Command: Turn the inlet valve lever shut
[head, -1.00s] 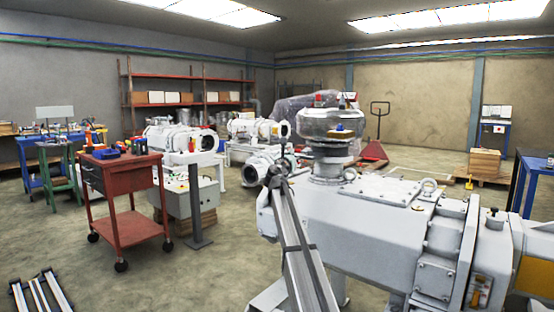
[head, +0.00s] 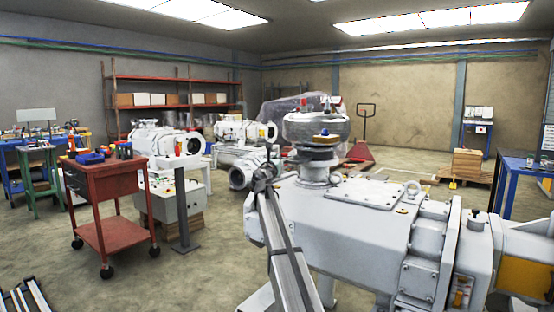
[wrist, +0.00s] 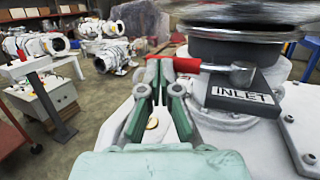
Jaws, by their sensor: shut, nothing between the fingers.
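The inlet valve lever has a red handle (wrist: 186,65) and a grey hub (wrist: 242,74). In the wrist view it lies crosswise below the dark round flange, above a black INLET plate (wrist: 245,97). My gripper (wrist: 160,70) is shut, with green-padded fingers, and holds nothing. Its tips overlap the left end of the red handle in the picture; I cannot tell whether they touch. In the head view my gripper (head: 267,172) is at the left end of the big grey pump (head: 350,225), left of the inlet column (head: 315,172). The lever is not clear there.
A red tool cart (head: 110,172) and a grey control box (head: 172,203) on a pallet stand to the left. More pumps (head: 165,140) stand behind. A blue table (head: 525,168) is at the right.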

